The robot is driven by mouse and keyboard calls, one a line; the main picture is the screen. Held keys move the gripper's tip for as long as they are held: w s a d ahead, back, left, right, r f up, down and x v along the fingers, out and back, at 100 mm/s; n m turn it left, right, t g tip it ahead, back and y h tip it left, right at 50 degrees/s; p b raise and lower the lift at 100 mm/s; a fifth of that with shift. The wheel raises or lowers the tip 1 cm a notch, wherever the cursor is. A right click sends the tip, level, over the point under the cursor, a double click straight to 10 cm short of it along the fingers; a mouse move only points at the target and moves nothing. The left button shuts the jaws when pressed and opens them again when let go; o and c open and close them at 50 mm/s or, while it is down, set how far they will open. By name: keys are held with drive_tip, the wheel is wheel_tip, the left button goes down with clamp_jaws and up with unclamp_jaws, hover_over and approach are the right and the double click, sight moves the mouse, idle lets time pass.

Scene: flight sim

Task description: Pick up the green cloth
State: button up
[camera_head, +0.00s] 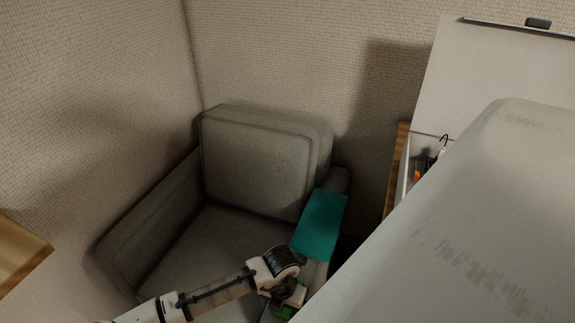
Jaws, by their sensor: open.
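The green cloth (320,224) is teal-green and lies draped over the right armrest of a grey armchair (255,160). My gripper (290,300) is at the lower middle of the view, just below and left of the cloth's near edge, at the front of the right armrest. It is open. Small green parts show at the gripper, and I cannot tell what they are. The wrist hides part of the seat and the armrest front. The cloth appears apart from the gripper, though the exact gap is hard to tell.
A large pale grey surface (480,220) fills the right side, close to the armrest. Behind it a white tray (409,165) with small items sits on a wooden surface (395,165). A wooden edge (18,252) juts in at the left. Patterned walls enclose the chair.

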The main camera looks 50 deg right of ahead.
drive_tip(key=shift+c, duration=0.4)
drive_tip(key=c, duration=1)
drive_tip(key=shift+r, duration=0.1)
